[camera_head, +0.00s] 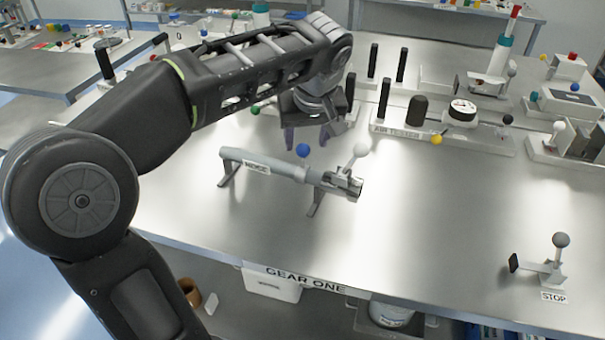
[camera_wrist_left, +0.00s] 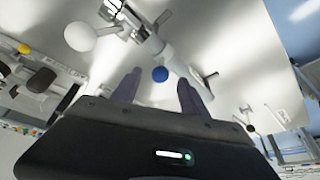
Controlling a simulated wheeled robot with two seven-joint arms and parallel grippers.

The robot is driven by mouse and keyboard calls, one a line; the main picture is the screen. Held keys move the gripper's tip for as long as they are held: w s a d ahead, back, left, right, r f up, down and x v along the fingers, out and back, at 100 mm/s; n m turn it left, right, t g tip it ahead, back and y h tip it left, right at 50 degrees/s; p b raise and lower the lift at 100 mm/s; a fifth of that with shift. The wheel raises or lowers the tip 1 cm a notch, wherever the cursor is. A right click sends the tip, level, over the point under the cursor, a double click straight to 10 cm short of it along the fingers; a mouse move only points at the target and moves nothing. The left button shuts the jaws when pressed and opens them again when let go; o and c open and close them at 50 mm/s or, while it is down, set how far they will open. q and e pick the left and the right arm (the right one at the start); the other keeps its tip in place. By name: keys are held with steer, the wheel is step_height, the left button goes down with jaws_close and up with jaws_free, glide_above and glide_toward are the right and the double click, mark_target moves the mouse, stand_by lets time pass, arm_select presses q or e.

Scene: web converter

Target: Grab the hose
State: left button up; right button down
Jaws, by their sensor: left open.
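The hose (camera_head: 262,165) is a grey tube with a label. It rests on two short legs on the steel table (camera_head: 400,240), with a metal clamp and a white ball knob (camera_head: 361,150) at its right end. A blue ball (camera_head: 303,150) shows at its middle. In the left wrist view the hose (camera_wrist_left: 178,66) runs diagonally beyond the fingers, with the blue ball (camera_wrist_left: 160,74) between the fingertips in the picture. My left gripper (camera_head: 308,138) is open and empty, behind and above the hose, fingers pointing down. Its fingers also show in the wrist view (camera_wrist_left: 158,88). My right gripper is not in view.
A labelled base with a gauge (camera_head: 462,110) and black posts stands behind the hose. A lever with a STOP label (camera_head: 554,268) stands at the front right. Boxes with knobs (camera_head: 570,105) line the right back. The table between hose and lever is clear.

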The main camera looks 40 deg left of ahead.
mark_target(303, 158)
arm_select(q)
steer(key=shift+x, duration=1.35)
steer(key=shift+p+x, duration=0.7)
steer(key=shift+x, duration=1.9)
steer(key=shift+s, duration=0.15)
jaws_close()
